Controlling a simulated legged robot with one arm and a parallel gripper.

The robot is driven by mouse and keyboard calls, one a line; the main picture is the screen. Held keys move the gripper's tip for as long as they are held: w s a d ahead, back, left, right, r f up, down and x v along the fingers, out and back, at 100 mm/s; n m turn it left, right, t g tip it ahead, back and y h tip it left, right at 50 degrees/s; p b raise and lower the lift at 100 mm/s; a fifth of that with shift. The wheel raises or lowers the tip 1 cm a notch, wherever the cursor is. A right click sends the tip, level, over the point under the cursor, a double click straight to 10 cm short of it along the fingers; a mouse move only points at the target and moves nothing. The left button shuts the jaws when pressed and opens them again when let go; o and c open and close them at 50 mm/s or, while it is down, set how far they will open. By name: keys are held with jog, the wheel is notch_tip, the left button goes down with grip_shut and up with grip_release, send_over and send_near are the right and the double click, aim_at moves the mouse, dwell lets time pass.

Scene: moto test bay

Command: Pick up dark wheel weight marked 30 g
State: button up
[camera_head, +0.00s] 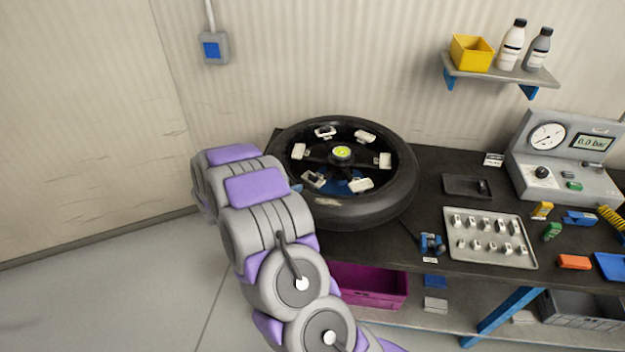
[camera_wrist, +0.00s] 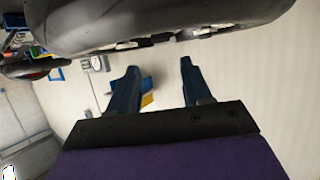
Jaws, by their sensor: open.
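I cannot read any 30 g mark in these frames. A small dark piece (camera_head: 482,186) lies in the black tray (camera_head: 455,187) on the bench; it may be a dark weight, but I cannot tell. Several pale weights (camera_head: 473,222) lie in rows on the light grey tray (camera_head: 527,262). My gripper (camera_wrist: 160,65) shows in the wrist view with its two blue fingers apart and nothing held between them. In the head view my arm reaches up to the left of the wheel, and the gripper is mostly hidden behind it.
A large black wheel (camera_head: 385,205) lies flat on the bench beside my arm; its tyre fills the top of the wrist view (camera_wrist: 150,25). A gauge unit (camera_head: 560,160) stands at the right. A wall shelf (camera_head: 495,75) holds a yellow bin (camera_head: 471,54) and two bottles.

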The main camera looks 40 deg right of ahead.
send_near(312, 175)
jog(key=x, duration=0.2)
jog(key=shift+s+d+f+b, duration=0.15)
jog(key=shift+d+f+b, duration=0.15)
jog(key=shift+f+b, duration=0.1)
jog(key=shift+w+r+b+x, duration=0.1)
jog(key=shift+b+x, duration=0.35)
jog(key=shift+x, duration=1.2)
jog(key=shift+w+r+b+x, duration=0.15)
jog(key=shift+b+x, duration=0.25)
jog(key=shift+x, duration=1.25)
jog(key=c, duration=0.8)
jog(key=shift+r, duration=0.15)
